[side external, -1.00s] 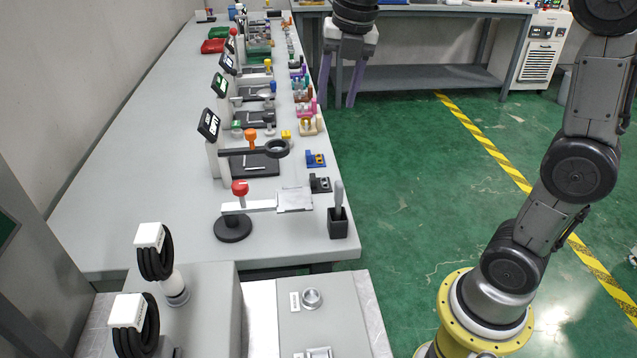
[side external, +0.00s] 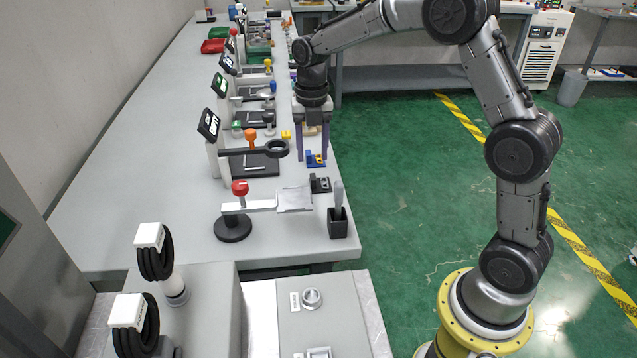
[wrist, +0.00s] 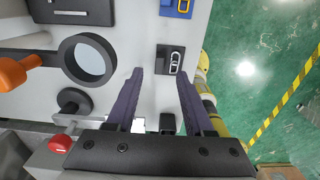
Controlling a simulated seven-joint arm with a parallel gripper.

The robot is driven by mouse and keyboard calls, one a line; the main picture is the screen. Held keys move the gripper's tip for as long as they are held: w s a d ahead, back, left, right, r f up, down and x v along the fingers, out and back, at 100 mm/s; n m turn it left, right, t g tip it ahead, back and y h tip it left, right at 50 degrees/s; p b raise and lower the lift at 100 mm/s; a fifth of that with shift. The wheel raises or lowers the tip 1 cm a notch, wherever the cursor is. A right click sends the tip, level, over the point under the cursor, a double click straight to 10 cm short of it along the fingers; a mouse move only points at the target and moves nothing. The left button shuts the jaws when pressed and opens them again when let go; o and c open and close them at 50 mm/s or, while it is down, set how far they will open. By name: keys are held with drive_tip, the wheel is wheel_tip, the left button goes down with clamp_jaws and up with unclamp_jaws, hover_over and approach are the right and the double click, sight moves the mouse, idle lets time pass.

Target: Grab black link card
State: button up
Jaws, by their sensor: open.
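The black link card (side external: 320,184) is a small black block lying flat near the right edge of the grey bench. In the wrist view the black link card (wrist: 170,60) shows a pale chain-link mark on its top. My gripper (side external: 311,158) has its purple fingers pointing down over the bench edge, by the blue card. In the wrist view my gripper (wrist: 160,72) is open and empty, and the black card appears between and just beyond the fingertips. The fingers look apart from it; the exact height above it cannot be told.
A blue card (side external: 316,159) with a yellow mark lies just behind the black one. A ring magnifier (side external: 277,149) on an arm stands to the left. A black cup (side external: 338,228) with a tool in it stands in front. Green floor lies beyond the bench's right edge.

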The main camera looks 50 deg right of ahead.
sight(313, 175)
drive_tip(key=shift+a+f, duration=0.1)
drive_tip(key=shift+f, duration=2.85)
drive_tip(key=shift+c, duration=0.3)
clamp_jaws()
